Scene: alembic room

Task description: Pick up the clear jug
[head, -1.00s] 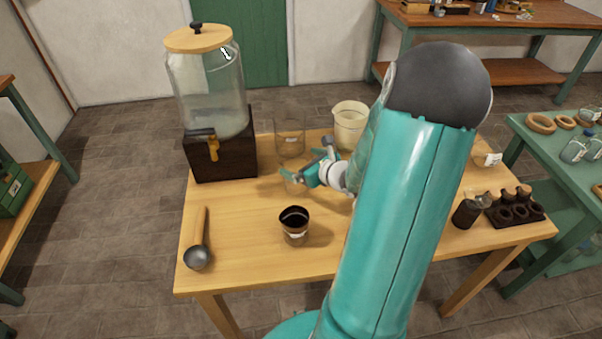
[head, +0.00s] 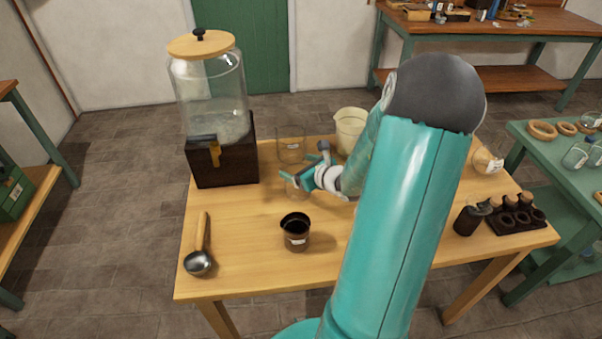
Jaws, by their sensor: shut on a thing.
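My gripper (head: 287,181) is low over the wooden table, left of my arm.
A glass dispenser (head: 212,95) on a dark wooden stand is at the back left. A cream jug (head: 350,128) stands behind my arm. A dark-filled cup (head: 295,231) and a ladle (head: 199,250) are in front. A dark rack (head: 515,222) stands right on the table (head: 250,270).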

